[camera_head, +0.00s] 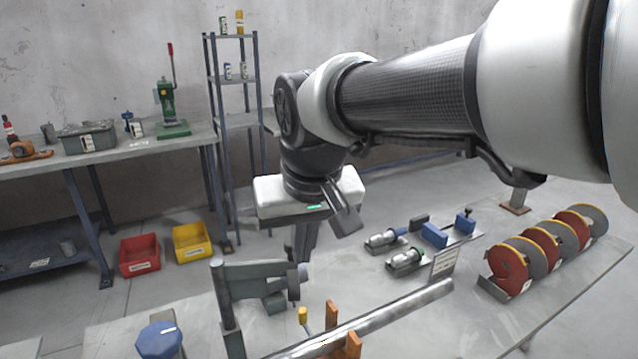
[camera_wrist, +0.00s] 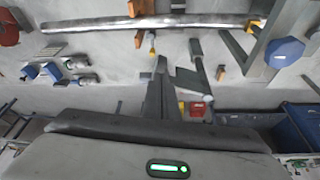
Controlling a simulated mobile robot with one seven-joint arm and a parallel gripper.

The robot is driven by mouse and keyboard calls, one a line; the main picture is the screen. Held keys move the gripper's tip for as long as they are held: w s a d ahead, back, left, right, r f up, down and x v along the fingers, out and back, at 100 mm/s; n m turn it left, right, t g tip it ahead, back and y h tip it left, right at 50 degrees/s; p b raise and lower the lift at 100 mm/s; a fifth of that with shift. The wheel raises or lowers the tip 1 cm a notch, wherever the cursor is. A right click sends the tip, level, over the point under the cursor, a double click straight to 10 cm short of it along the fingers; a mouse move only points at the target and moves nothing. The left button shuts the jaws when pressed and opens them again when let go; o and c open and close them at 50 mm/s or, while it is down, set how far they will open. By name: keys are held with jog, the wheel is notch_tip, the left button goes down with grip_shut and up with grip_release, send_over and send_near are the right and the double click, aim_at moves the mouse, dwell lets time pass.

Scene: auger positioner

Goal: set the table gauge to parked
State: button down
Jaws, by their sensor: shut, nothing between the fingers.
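No part is clearly labelled as the table gauge, and I cannot tell its setting. On the near table, a small lever with a yellow knob (camera_head: 303,315) stands beside a long metal bar (camera_head: 395,312) and orange blocks (camera_head: 332,312). The yellow knob also shows in the wrist view (camera_wrist: 152,50), just above and left of my fingertips. A grey bracket arm (camera_head: 255,269) on an upright post reaches toward my gripper. My gripper (camera_head: 303,258) points down, shut and empty, close to the bracket's free end; whether they touch is unclear. In the wrist view, my closed fingertips (camera_wrist: 161,60) lie left of the bracket arm (camera_wrist: 187,77).
A blue octagonal knob (camera_head: 159,340) stands at the near left. Red (camera_head: 140,256) and yellow (camera_head: 192,242) bins sit on the floor. A workbench (camera_head: 150,150) and shelf rack (camera_head: 238,122) stand behind.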

jog(key=w+a+f, duration=0.1)
jog(key=w+f, duration=0.2)
jog(key=w, duration=0.2)
jog(key=shift+a+f, duration=0.2)
jog(key=shift+a, duration=0.1)
jog(key=w+p, duration=0.2)
jog(key=w, duration=0.3)
jog(key=shift+w+a, duration=0.2)
jog(key=shift+r, duration=0.15)
